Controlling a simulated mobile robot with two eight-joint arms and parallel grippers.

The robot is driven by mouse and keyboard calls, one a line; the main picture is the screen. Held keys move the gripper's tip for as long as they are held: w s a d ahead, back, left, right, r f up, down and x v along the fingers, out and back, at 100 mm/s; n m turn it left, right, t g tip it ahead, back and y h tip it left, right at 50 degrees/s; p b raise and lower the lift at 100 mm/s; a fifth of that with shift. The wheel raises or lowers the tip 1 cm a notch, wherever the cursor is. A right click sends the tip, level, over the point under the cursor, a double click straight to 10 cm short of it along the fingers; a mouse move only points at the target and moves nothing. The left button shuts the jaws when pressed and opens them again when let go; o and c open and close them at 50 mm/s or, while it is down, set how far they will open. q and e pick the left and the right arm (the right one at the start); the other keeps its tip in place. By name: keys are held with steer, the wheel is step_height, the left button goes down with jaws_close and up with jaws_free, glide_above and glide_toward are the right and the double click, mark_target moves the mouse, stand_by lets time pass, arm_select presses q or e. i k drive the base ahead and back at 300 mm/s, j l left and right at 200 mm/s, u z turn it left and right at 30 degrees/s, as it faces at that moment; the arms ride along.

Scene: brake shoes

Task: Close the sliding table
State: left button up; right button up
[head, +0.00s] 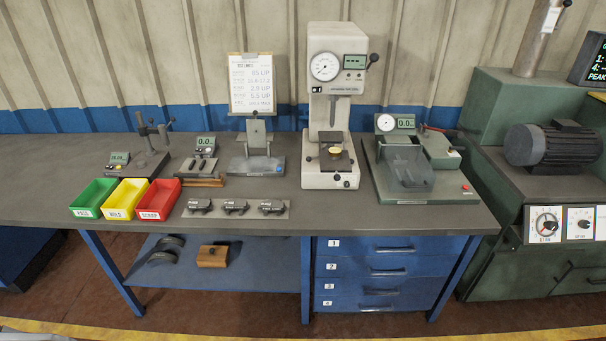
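No part is plainly recognisable as the sliding table. A green-based gauge unit (435,190) stands at the right end of the workbench. It carries a round dial, a small display, a red lever and a dark grey plate (409,168) at its front; I cannot tell whether this plate slides or is open. Left of it stands a tall beige press-like tester (325,80) with a dial and a display. A small dark table (334,160) with a yellow round piece on it sits low on this tester. Neither of my grippers is in view.
Red (158,200), yellow (124,200) and green (93,199) bins stand at the bench's left front. Several dark brake shoes (236,207) lie on a grey plate. Other gauges stand behind. Blue drawers (380,268) are below, and a green motor machine (550,145) is at right.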

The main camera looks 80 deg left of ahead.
mark_target(328, 164)
steer(key=u, duration=2.45)
